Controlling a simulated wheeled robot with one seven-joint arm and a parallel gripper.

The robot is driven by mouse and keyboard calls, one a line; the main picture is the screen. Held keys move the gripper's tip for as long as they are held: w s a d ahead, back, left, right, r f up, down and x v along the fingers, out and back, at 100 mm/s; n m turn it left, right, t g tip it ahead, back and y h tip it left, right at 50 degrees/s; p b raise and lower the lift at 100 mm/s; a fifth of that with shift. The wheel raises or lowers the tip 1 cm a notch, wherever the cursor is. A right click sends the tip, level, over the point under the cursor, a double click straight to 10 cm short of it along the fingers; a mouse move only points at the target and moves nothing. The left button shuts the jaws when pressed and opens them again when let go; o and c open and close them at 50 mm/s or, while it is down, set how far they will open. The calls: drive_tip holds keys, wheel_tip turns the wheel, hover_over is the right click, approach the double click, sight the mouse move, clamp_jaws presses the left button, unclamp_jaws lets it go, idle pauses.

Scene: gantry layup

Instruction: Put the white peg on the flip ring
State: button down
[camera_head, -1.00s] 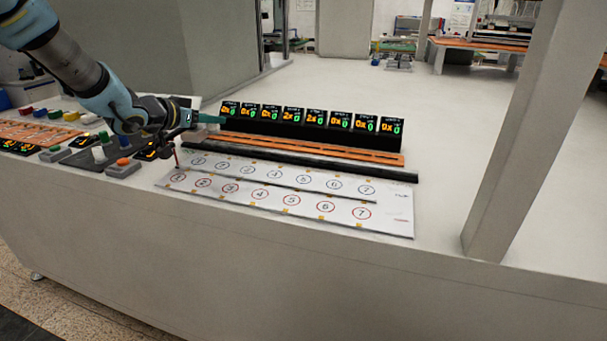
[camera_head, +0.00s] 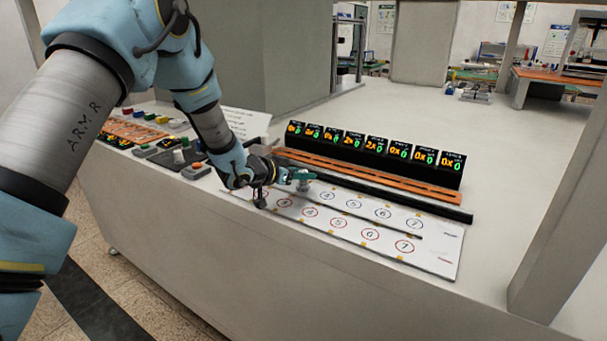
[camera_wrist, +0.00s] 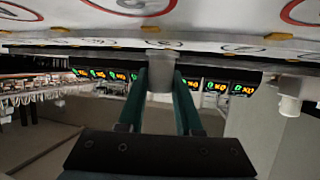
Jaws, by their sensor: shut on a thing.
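My gripper (camera_head: 302,180) has green fingers and is over the back row of the white board (camera_head: 445,258). In the wrist view its fingers (camera_wrist: 160,82) are shut on a pale grey-white peg (camera_wrist: 160,72), held between the fingertips. The peg also shows in the head view (camera_head: 303,186) as a small pale shape under the fingers. I cannot tell whether it touches the board. No label tells me which is the flip ring. My arm hides the board's left end.
A black bar (camera_head: 440,208) and an orange rail (camera_head: 400,180) run behind the board, with lit displays (camera_head: 375,147) behind them. Left of my gripper are a control panel with an orange button (camera_head: 195,167) and a white knob (camera_head: 178,156). A grey post (camera_head: 560,220) stands right.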

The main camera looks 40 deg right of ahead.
drive_tip(key=shift+f, duration=0.3)
drive_tip(key=shift+f, duration=0.15)
drive_tip(key=c, duration=0.6)
unclamp_jaws()
drive_tip(key=shift+r, duration=0.25)
drive_tip(key=b+v, duration=0.3)
drive_tip(key=v, duration=0.9)
drive_tip(key=shift+f, duration=0.15)
drive_tip(key=shift+a, duration=0.1)
